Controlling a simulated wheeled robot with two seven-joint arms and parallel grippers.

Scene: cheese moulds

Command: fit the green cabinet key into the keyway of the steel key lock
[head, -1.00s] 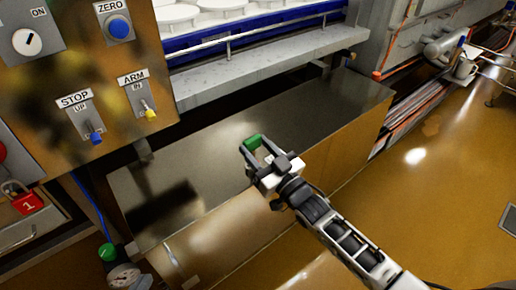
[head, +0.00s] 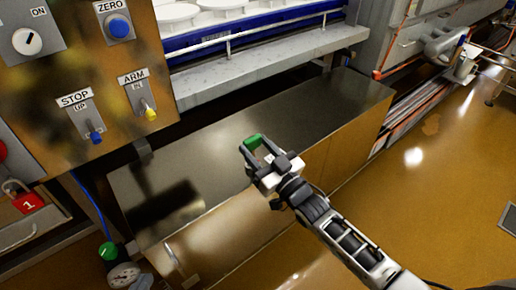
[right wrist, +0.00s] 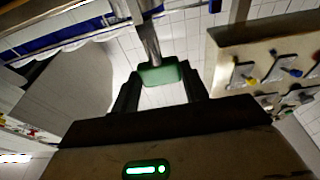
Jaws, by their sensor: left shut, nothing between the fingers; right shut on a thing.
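The green cabinet key (head: 253,141) is in my right gripper (head: 256,150), over the dark top of a brass-sided cabinet. My right gripper is shut on the key's green head, which also shows in the right wrist view (right wrist: 159,73). There the key's steel shank points away from the fingers (right wrist: 160,95). A round pale face with a slanted dark slot (head: 27,41), under an ON label at the upper left, may be the steel key lock; I cannot tell for sure. The key is well apart from it. My left gripper is not in view.
A brass panel carries a blue ZERO button (head: 119,27), a blue STOP lever (head: 96,137) and a yellow ARM lever (head: 150,114). A red padlock (head: 29,203) hangs at the left. The cabinet top (head: 300,110) is clear; a steel ledge (head: 270,66) runs behind it.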

